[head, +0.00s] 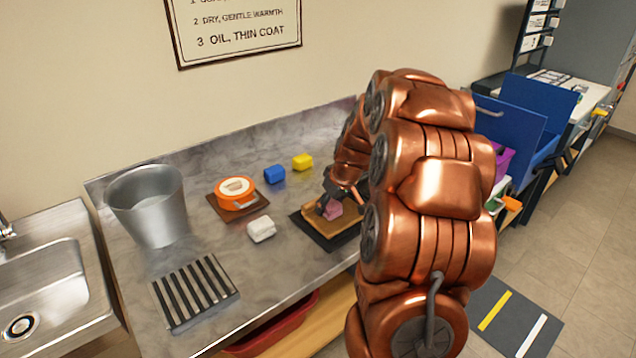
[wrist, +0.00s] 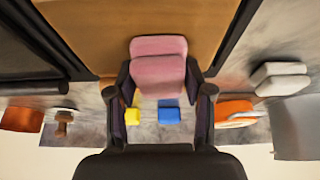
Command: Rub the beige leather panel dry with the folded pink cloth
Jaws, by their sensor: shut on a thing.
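The folded pink cloth (head: 333,210) is between the fingers of my gripper (head: 336,196). The wrist view shows the pink cloth (wrist: 158,68) with a finger on each side, so my gripper (wrist: 160,80) is shut on it. The beige leather panel (head: 318,224) lies flat on a dark mat (head: 330,241) on the metal counter; it looks tan. The cloth is over the panel, low enough to look in contact, but the underside is hidden. In the wrist view the panel (wrist: 105,35) fills the top middle. My arm hides the panel's right side in the head view.
A yellow block (head: 302,162) and a blue block (head: 274,174) lie behind the panel. Left are an orange tin (head: 238,197), a white block (head: 261,229), a slatted rack (head: 195,292) and a metal bucket (head: 150,210). A sink (head: 45,285) is far left.

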